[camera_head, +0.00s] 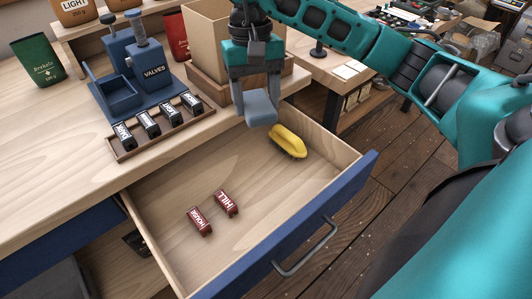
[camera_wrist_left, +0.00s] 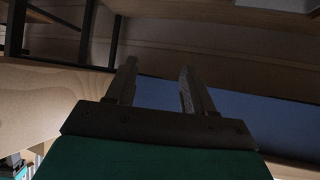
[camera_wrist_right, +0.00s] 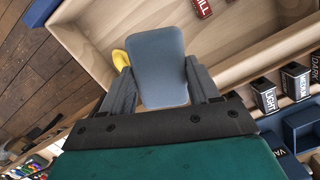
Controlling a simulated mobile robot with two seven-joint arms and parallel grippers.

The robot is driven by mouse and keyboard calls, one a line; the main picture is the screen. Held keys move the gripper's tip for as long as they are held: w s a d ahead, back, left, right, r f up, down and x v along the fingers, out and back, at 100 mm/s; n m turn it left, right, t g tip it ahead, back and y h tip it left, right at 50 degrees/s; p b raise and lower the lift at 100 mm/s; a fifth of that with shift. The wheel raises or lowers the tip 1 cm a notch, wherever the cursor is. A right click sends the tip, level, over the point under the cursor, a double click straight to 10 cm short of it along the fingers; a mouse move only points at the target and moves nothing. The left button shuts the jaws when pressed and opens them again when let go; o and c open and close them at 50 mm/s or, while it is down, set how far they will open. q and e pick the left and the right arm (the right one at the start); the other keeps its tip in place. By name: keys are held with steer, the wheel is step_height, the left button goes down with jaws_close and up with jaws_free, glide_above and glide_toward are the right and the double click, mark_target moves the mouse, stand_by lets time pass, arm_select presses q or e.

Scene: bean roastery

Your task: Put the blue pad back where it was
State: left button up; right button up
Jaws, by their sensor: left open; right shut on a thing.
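The blue pad (camera_head: 261,108) is a grey-blue rounded block. My right gripper (camera_head: 257,92) is shut on it and holds it over the back right part of the open drawer (camera_head: 222,257). The pad also fills the middle of the right wrist view (camera_wrist_right: 157,66), between the two fingers. In the drawer lie a yellow brush (camera_head: 287,141) near the back right corner and two red stamps, HOUSE (camera_head: 200,221) and HILL (camera_head: 226,203). My left gripper (camera_wrist_left: 157,88) shows only in its own wrist view; it is open and empty.
A wooden tray (camera_head: 157,146) with several black-and-white stamps stands on the counter by a blue VALVES holder (camera_head: 146,69). A cardboard box (camera_head: 203,36) stands behind my right gripper. A green bag (camera_head: 39,60) is at the far left.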

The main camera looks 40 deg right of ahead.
steer(key=shift+d+f, duration=0.1)
steer(key=shift+f, duration=0.25)
steer(key=b, duration=0.2)
glide_above(260, 176)
step_height(260, 176, down, 6)
steer(key=f, duration=0.9)
steer(key=shift+w+f+b, duration=0.3)
steer(key=shift+b, duration=0.1)
step_height(260, 176, down, 4)
steer(key=shift+r, duration=0.1)
steer(key=shift+d+f+b, duration=0.1)
steer(key=shift+f+b, duration=0.1)
steer(key=shift+b, duration=0.3)
arm_select(q)
steer(key=shift+w+d+f, duration=0.25)
steer(key=shift+d+f, duration=0.4)
steer(key=shift+f, duration=0.25)
arm_select(e)
steer(key=o, duration=1)
steer(key=shift+r, duration=0.1)
